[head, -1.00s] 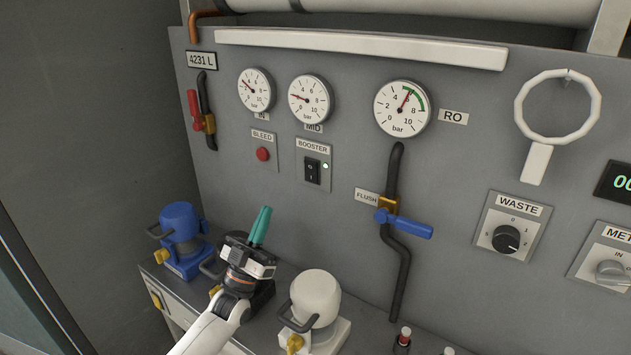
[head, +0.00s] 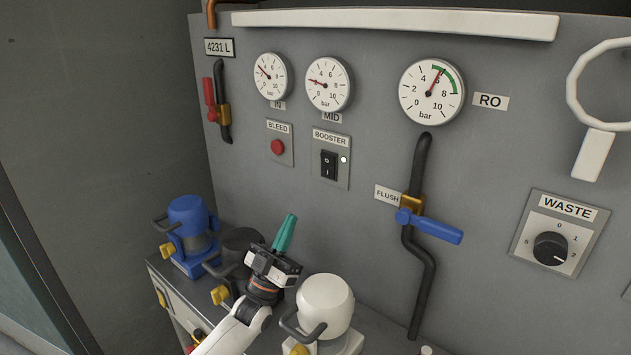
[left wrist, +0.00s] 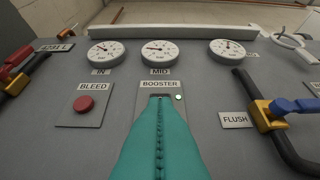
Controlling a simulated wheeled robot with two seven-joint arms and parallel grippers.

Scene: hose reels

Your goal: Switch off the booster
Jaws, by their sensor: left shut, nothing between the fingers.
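The booster panel (head: 331,158) is a small grey plate labelled BOOSTER with a black rocker switch (head: 328,165) and a small whitish lit lamp (head: 344,160). My left gripper (head: 290,219), with teal fingers, is shut and empty, below and a little left of the switch, and looks apart from the panel. In the left wrist view the shut fingers (left wrist: 160,115) point up at the booster label (left wrist: 160,84) and hide the switch; the lamp (left wrist: 179,97) shows just right of their tips. My right gripper is not in view.
The red bleed button (head: 278,147) is left of the booster panel. The blue flush lever (head: 437,229) and black pipe are to its right. Blue (head: 188,222) and white (head: 325,303) housings stand on the ledge beside my left arm. Gauges (head: 328,85) sit above.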

